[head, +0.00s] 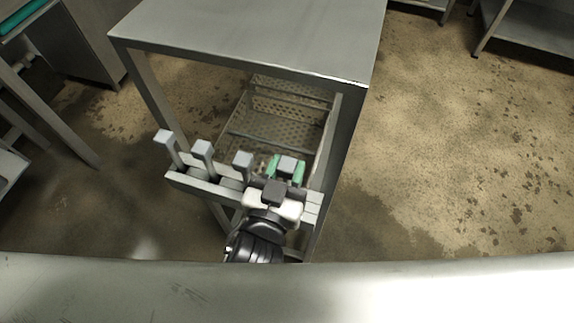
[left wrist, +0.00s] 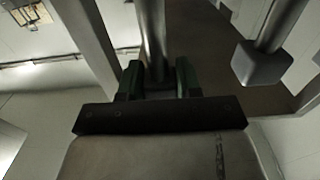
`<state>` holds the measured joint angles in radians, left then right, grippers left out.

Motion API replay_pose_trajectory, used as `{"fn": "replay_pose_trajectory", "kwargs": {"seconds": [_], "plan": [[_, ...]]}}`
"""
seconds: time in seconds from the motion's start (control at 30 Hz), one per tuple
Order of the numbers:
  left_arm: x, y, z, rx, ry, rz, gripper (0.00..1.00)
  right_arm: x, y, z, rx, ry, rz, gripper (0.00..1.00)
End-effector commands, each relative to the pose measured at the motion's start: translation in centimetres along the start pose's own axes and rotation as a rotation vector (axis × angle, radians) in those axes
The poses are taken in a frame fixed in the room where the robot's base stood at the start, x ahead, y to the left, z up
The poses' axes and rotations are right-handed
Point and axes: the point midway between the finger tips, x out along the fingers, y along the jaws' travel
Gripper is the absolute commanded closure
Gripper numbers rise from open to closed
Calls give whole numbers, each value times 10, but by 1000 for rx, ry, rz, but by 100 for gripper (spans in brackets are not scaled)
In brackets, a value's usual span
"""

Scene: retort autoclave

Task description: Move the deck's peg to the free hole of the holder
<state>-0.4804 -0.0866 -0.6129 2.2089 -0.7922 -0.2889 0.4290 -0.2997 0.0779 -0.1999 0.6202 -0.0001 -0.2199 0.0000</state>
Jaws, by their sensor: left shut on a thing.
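My left gripper (head: 286,170) has green fingertips and is shut on a grey square-headed peg (head: 287,163) over the right part of the holder (head: 205,189). In the left wrist view the green fingers (left wrist: 158,80) stand on both sides of a grey post (left wrist: 152,35). Three other square-headed pegs stand in a row along the holder: the left one (head: 164,137), the middle one (head: 203,148) and the right one (head: 243,160). My gripper hides the held peg's lower end, so I cannot tell whether it sits in a hole. My right gripper is not in view.
A steel table (head: 255,40) stands just beyond the holder. A perforated metal basket (head: 285,115) is below it. A pale steel surface (head: 300,290) crosses the near edge. Open stained floor (head: 450,150) lies to the right.

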Motion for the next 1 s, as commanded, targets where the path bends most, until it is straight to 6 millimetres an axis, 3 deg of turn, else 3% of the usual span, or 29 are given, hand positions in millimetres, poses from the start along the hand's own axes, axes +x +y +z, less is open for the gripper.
{"fn": "replay_pose_trajectory", "kwargs": {"seconds": [1.0], "plan": [[0,0,15,-1,3,0,100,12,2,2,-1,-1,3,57]]}}
